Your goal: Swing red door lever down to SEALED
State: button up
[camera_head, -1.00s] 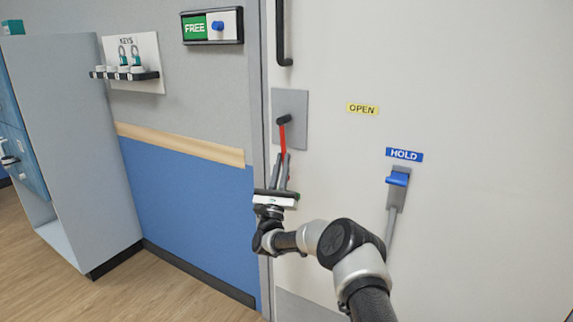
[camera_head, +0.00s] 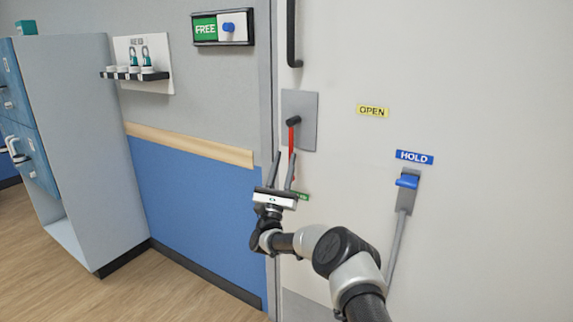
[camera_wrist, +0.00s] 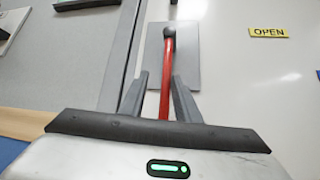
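The red lever (camera_head: 292,140) hangs almost straight down from its dark pivot on a grey plate (camera_head: 308,110) on the pale door. It also shows in the wrist view (camera_wrist: 167,70). My gripper (camera_head: 285,156) is at the lower part of the lever, below the plate. In the wrist view my gripper (camera_wrist: 160,76) has its two fingers apart, with the lever seen between them and a gap on each side. The lever's lower end is hidden by my gripper. A green label (camera_head: 303,196) is partly hidden behind my gripper. A yellow OPEN label (camera_head: 372,111) is right of the plate.
A blue HOLD lever (camera_head: 407,181) is on the door to the right. A dark vertical handle (camera_head: 291,35) is above the plate. On the wall to the left are a FREE sign (camera_head: 206,28) and a key rack (camera_head: 135,75). A grey cabinet (camera_head: 85,140) stands far left.

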jog(key=shift+d+f, duration=0.1)
jog(key=shift+d, duration=0.05)
jog(key=shift+f, duration=0.1)
jog(key=p+v, duration=0.2)
jog(key=v, duration=1.5)
jog(key=shift+s, duration=0.1)
